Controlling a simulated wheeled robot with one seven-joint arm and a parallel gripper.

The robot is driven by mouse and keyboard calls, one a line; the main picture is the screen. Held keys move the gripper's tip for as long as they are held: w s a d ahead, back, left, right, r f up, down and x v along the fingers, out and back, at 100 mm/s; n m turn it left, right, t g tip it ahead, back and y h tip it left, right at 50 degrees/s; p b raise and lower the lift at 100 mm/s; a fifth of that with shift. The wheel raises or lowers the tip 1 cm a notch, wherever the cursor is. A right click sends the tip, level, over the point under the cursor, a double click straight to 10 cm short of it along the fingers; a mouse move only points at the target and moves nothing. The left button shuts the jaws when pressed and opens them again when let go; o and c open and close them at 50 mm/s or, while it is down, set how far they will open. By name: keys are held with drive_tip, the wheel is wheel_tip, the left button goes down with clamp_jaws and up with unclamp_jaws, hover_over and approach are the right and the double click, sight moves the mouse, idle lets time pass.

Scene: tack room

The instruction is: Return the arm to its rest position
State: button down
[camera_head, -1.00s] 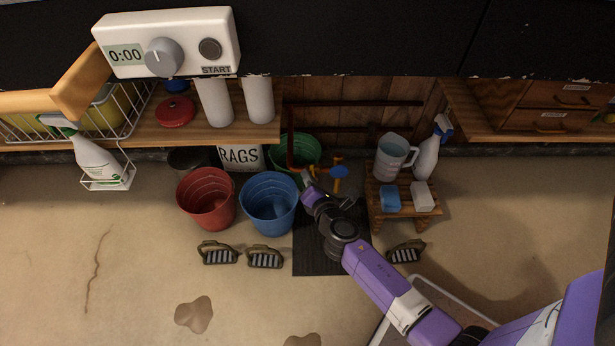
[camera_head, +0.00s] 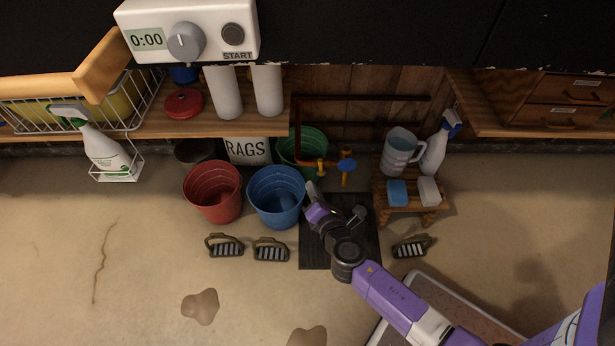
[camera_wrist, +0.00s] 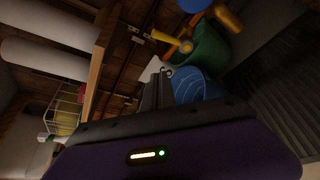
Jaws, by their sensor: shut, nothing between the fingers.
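My gripper (camera_head: 311,188) is shut and empty. In the head view it is just right of the blue bucket (camera_head: 268,212) and above the dark mat (camera_head: 345,255), pointing toward the back wall. My purple arm reaches up to it from the lower right. In the wrist view the dark fingers of my gripper (camera_wrist: 158,88) are together in front of the blue bucket (camera_wrist: 205,88), with nothing between them. A brown pipe with a blue-handled tap (camera_head: 347,165) and yellow fittings stands behind and to the right of the gripper, apart from it.
A red bucket (camera_head: 213,207) stands left of the blue one, and a green bucket (camera_head: 290,148) behind. A small wooden stool (camera_head: 408,203) holds a jug, a spray bottle and two blocks, right of my arm. Open floor is at front left.

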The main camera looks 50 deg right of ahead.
drive_tip(key=shift+f+v, duration=0.15)
drive_tip(key=shift+v, duration=0.55)
drive_tip(key=shift+f+v, duration=0.15)
drive_tip(key=shift+v, duration=0.6)
drive_tip(key=shift+s, duration=0.1)
drive_tip(key=s+a+r+m+t+y, duration=0.1)
drive_tip(key=s+a+r+m+y, duration=0.1)
drive_tip(key=a+r+m+y, duration=0.25)
drive_tip(key=s+a+r+m+t+y, duration=0.1)
drive_tip(key=s+a+r+m+t, duration=0.15)
drive_tip(key=a+m, duration=0.35)
drive_tip(key=s+a+r+m+y, duration=0.1)
drive_tip(key=s+a+r+m, duration=0.3)
drive_tip(key=s+r, duration=0.4)
drive_tip(key=s+a+r+m+y, duration=0.2)
drive_tip(key=s+a+r+m, duration=0.3)
drive_tip(key=s, duration=0.5)
wheel_tip(320, 180, up, 35)
drive_tip(key=p, duration=3.4)
drive_tip(key=shift+d+r+g, duration=0.15)
drive_tip(key=shift+d+g, duration=0.25)
drive_tip(key=shift+g, duration=0.05)
drive_tip(key=shift+w, duration=0.1)
